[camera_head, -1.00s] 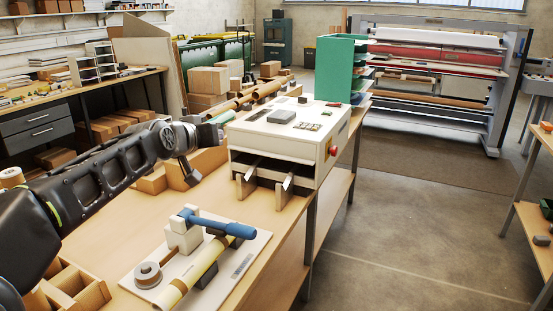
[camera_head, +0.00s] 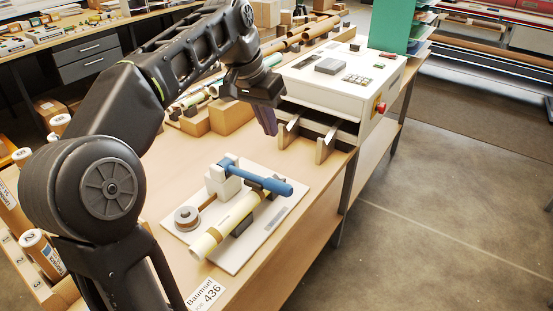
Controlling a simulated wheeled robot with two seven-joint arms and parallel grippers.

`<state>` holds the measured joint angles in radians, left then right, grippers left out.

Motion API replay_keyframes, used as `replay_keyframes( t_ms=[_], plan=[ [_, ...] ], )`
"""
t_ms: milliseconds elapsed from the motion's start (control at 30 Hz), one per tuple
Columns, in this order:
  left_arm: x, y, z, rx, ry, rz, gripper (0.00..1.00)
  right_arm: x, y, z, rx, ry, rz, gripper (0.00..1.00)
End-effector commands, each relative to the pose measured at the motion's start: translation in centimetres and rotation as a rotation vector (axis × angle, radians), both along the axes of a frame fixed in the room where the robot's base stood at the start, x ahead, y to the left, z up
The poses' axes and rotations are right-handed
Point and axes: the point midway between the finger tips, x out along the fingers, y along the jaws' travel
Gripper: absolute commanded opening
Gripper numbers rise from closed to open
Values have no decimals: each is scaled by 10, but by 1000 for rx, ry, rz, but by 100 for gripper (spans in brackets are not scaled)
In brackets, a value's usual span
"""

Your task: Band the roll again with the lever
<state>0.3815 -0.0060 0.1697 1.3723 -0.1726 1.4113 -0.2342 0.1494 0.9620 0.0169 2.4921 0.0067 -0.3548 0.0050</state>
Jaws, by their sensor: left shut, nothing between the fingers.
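The banding lever (camera_head: 255,176) is a blue bar hinged on a white block (camera_head: 222,184). It lies out to the right, over the pale yellow roll (camera_head: 224,228). The roll rests slanted on a white base board (camera_head: 256,236), its open end toward the lower left. A brown tape reel (camera_head: 187,217) sits on the board left of the roll. My left gripper (camera_head: 268,122) is shut and empty, pointing down above and behind the lever, apart from it. Whether the lever touches the roll is hard to tell. My right gripper is not in view.
A white machine (camera_head: 340,80) with a red button and two front brackets stands behind the board. Cardboard boxes (camera_head: 230,112) and rolls lie behind my left arm. Labelled tubes (camera_head: 42,250) stand at the lower left.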

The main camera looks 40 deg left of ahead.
Motion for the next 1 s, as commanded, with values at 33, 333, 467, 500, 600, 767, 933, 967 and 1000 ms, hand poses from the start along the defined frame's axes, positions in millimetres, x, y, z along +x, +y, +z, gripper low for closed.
replay_keyframes(
  t_ms=[33, 333, 467, 500, 600, 767, 933, 967, 1000],
  plan=[
    [1, 0, -4, 0, 0, 0, 0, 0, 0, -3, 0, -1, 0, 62],
    [11, -3, -40, 0, 1, 0, 0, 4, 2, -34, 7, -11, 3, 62],
    [18, -5, -58, -1, 3, 0, 0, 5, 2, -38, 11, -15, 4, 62],
    [21, -6, -65, -1, 4, 0, 0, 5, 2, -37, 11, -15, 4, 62],
    [27, -8, -84, -1, 4, 0, 0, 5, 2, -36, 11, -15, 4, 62],
    [22, -10, -110, 1, 1, 3, 0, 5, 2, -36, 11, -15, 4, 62],
    [15, -12, -125, 0, -2, 2, 0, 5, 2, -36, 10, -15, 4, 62],
    [14, -12, -126, 0, -2, 2, 0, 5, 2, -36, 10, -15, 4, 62],
    [13, -13, -128, 0, -2, 2, 0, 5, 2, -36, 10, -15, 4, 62]
  ],
)
